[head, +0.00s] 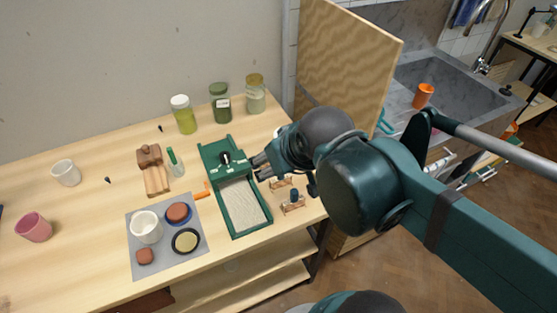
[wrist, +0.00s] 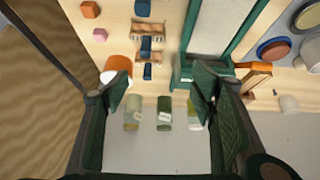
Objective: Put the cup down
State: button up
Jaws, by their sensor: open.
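My gripper (head: 262,167) is over the right part of the table, beside the green-framed tray. In the wrist view its fingers (wrist: 160,90) are spread wide with nothing between them. Several cups are in view. A white cup (head: 66,173) and a pink cup (head: 33,227), which looks tilted or lying, are at the far left. Another white cup (head: 146,227) stands on the grey mat (head: 188,254). An orange cup (head: 423,95) stands by the sink. An orange and white object (wrist: 118,68) shows near my left finger in the wrist view; I cannot tell whether it is a cup.
The green-framed tray (head: 237,233) lies just left of and below my gripper. Glass jars, one green (head: 220,103), stand along the wall. A tall plywood board (head: 345,55) rises at the right. Small wooden stands (head: 292,203) are near my gripper. Bare table lies at the left.

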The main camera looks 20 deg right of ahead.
jog(key=shift+d+r, duration=0.15)
jog(key=shift+o, duration=0.5)
jog(key=w+a+f+n+g+y+p, duration=0.1)
jog(key=a+n+y+p, duration=0.3)
jog(key=a+n, duration=0.4)
jog(key=w+a+f+n+g+y+p, duration=0.1)
jog(key=a+f+n+g+y+p, duration=0.2)
jog(key=a, duration=1.9)
jog(key=n+g+y+p, duration=0.1)
jog(key=n, duration=0.4)
jog(key=shift+w+a+y+p, duration=0.2)
jog(key=shift+a+y+p, duration=0.05)
jog(key=shift+y+p, duration=0.15)
jog(key=shift+b+x, duration=0.35)
jog(key=shift+x, duration=0.9)
